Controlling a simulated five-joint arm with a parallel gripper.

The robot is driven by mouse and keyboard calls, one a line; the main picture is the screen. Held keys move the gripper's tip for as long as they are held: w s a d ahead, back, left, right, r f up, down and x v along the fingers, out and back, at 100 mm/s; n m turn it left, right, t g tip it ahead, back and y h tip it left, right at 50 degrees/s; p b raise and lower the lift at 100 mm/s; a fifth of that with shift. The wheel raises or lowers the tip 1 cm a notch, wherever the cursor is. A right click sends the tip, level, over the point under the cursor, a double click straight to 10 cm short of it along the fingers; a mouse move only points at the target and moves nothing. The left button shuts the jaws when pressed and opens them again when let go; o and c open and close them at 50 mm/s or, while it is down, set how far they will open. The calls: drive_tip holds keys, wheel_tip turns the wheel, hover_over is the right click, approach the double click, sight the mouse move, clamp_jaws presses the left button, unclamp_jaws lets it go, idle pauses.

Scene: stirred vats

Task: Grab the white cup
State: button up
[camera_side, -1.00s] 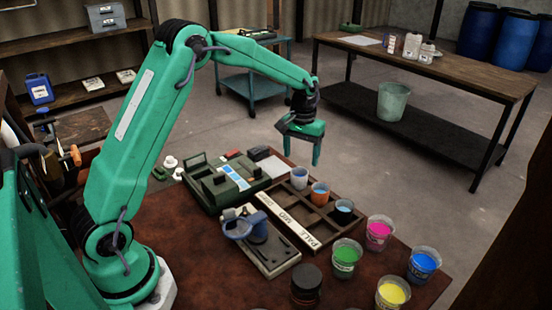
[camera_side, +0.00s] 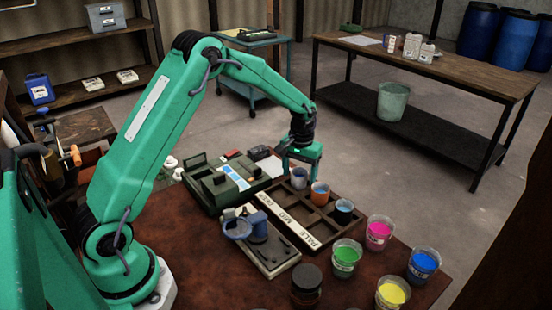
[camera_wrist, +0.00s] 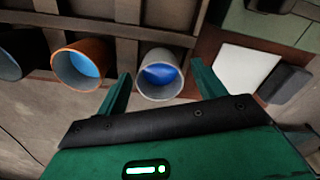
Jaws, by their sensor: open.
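The white cup (camera_side: 299,178) stands upright at the far end of the wooden compartment tray (camera_side: 316,238). It holds blue liquid, which shows from above in the wrist view, where the cup (camera_wrist: 159,76) lies between and just beyond my fingertips. My gripper (camera_side: 302,173) is open over the cup in the side view, with fingers pointing down. In the wrist view my gripper (camera_wrist: 160,82) has one finger on each side of the cup, with gaps showing on both sides. Whether the fingers are level with the cup wall I cannot tell.
An orange cup (camera_side: 320,193) stands close beside the white cup, and a dark cup (camera_side: 344,211) beyond it. A green machine (camera_side: 222,183) is left of the tray. Pink (camera_side: 379,232), green (camera_side: 346,257), blue (camera_side: 423,265) and yellow (camera_side: 392,293) paint cups stand nearer the camera.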

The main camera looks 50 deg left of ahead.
sight(300, 189)
drive_tip(key=shift+f, duration=0.1)
idle(0.4)
drive_tip(key=c, duration=1)
drive_tip(key=shift+c, duration=0.2)
drive_tip(key=shift+r, duration=0.75)
drive_tip(key=r, duration=0.1)
drive_tip(key=d+r, duration=0.1)
drive_tip(key=r, duration=0.1)
drive_tip(key=shift+s+r, duration=0.1)
drive_tip(key=shift+s, duration=0.05)
drive_tip(key=s+d+r, duration=0.4)
drive_tip(key=d+r, duration=0.2)
drive_tip(key=d, duration=0.3)
drive_tip(key=shift+s+d+r, duration=0.15)
drive_tip(key=shift+s+d, duration=0.05)
drive_tip(key=shift+d, duration=0.15)
